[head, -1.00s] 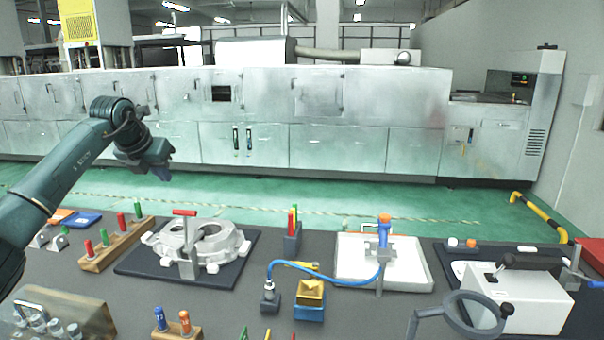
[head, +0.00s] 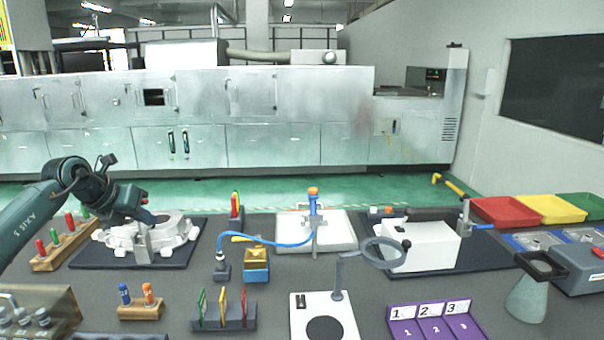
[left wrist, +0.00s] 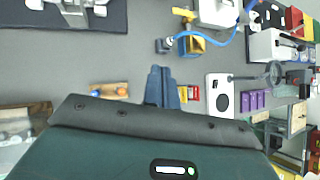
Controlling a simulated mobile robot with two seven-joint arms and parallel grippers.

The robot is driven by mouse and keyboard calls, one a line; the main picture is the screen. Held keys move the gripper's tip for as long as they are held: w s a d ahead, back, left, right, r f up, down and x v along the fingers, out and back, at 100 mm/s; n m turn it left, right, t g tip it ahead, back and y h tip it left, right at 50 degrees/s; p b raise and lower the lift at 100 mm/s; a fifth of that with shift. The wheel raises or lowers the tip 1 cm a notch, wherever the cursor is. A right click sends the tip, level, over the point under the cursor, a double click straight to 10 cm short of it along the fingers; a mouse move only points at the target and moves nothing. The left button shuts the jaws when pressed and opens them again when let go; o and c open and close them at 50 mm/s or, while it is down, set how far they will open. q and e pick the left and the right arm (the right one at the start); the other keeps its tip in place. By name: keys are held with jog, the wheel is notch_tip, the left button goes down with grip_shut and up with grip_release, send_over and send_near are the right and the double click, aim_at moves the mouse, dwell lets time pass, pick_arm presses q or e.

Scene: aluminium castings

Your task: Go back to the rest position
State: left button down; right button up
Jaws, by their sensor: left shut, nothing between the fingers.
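My left gripper (head: 150,217) is at the left of the head view, in front of and above the aluminium casting (head: 174,236) in the picture. Its fingers are closed together with nothing between them. In the left wrist view the shut fingers (left wrist: 162,85) point over the grey table, apart from the things on it. The casting sits on a dark mat (head: 88,256) with an upright clamp in front of it; part of it is hidden by the gripper. My right gripper is not in either view.
Close by stand a wooden rack (head: 57,247) with red and green pins, a small block (head: 141,312) with a blue and an orange plug, and a blue-yellow box (head: 256,268) by a blue hose. A white machine (head: 425,248) and a ring magnifier stand right. Coloured trays (head: 505,212) line the far right.

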pick_arm(q)
jog(key=s+d+f+n+t+h, duration=0.15)
jog(key=s+d+f+h, duration=0.25)
jog(key=d, duration=0.5)
jog(key=s+d+f+n+t+h, duration=0.1)
jog(key=s+d+f+n+h, duration=0.2)
jog(key=d+f, duration=0.35)
jog(key=s+d+f+n+t+h, duration=0.1)
jog(key=s+d+f+n+h, duration=0.2)
jog(key=d, duration=0.8)
jog(key=s+a+f+n+y, duration=0.2)
jog(key=s+f+n+y, duration=0.3)
jog(key=s+f+n, duration=0.4)
jog(key=s+a+f+n+y, duration=0.2)
jog(key=s+f+n+y, duration=0.3)
jog(key=s+f+n, duration=0.5)
jog(key=s+n, duration=0.7)
jog(key=shift+a, duration=0.15)
